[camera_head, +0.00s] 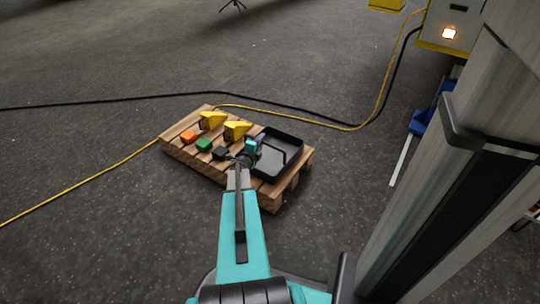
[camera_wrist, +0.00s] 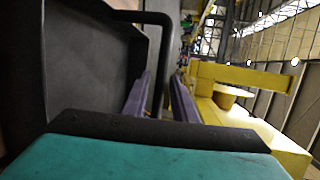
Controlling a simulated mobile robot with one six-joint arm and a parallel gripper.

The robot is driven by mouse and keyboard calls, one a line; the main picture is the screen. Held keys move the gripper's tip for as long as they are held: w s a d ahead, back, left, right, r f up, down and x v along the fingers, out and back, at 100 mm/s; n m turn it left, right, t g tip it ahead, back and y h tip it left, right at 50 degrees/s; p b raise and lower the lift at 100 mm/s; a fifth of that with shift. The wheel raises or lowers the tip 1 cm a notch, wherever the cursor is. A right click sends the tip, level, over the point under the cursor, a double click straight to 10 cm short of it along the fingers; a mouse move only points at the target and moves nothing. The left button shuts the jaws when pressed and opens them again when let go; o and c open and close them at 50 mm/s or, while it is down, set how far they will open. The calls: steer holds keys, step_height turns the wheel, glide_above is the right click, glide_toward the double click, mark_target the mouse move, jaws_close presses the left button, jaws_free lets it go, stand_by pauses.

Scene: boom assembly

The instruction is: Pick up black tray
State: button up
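The black tray (camera_head: 282,155) lies on the right part of a wooden pallet in the head view. In the wrist view the tray (camera_wrist: 88,55) fills the left side, with its black bar handle (camera_wrist: 159,65) standing out toward the middle. My gripper (camera_head: 257,142) is at the tray's left edge. In the wrist view its two purple fingers (camera_wrist: 160,98) stand apart, one on each side of the handle. A narrow gap seems to show beside the bar, and I see no firm contact.
The wooden pallet (camera_head: 186,152) also holds two yellow parts (camera_head: 236,130), an orange block (camera_head: 188,137), a green block (camera_head: 204,145) and a small black piece (camera_head: 220,153). A yellow cable (camera_head: 330,124) and a black cable (camera_head: 130,98) cross the floor behind. Open floor surrounds the pallet.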

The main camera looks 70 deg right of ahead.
jaws_close()
stand_by(1.2)
